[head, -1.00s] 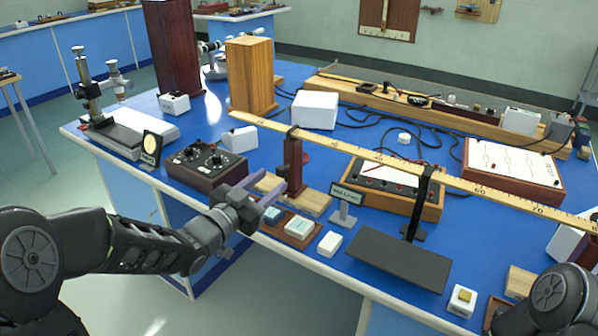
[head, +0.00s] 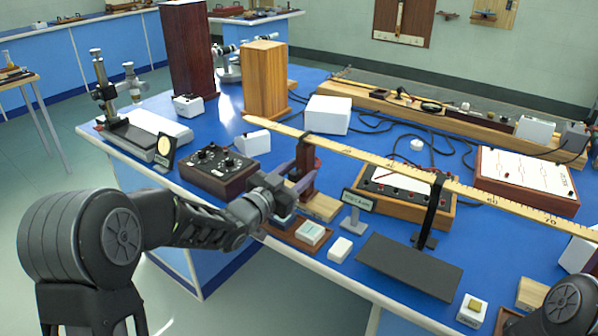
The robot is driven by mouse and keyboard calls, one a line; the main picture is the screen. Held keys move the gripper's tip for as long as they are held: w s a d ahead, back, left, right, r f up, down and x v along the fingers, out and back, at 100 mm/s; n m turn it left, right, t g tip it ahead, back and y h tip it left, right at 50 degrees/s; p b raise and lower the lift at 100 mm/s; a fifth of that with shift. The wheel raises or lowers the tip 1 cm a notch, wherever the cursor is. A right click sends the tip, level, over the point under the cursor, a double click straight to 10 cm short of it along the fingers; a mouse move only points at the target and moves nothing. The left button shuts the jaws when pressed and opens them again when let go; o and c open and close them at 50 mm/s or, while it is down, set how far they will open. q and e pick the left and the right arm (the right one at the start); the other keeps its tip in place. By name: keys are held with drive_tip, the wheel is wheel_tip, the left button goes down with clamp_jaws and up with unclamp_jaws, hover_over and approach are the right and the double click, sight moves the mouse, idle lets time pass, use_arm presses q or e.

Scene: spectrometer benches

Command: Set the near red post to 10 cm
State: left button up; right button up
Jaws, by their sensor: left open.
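The near red post (head: 308,156) is a dark red upright block on a light wooden base (head: 322,207), and the long yellow ruler (head: 372,157) passes at its top. The wrist hides part of the base. My right arm shows at the bottom right corner, but its gripper is out of view.
A black stand (head: 433,205) also meets the ruler, with a dark flat plate (head: 409,266) in front. A small sign (head: 357,203) stands right of the post. A dark control box (head: 219,172) is to the left. A tray with small blocks (head: 290,236) lies below my wrist.

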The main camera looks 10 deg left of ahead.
use_arm(q)
drive_tip(key=shift+w, duration=0.1)
drive_tip(key=shift+c, duration=0.5)
clamp_jaws()
idle(0.9)
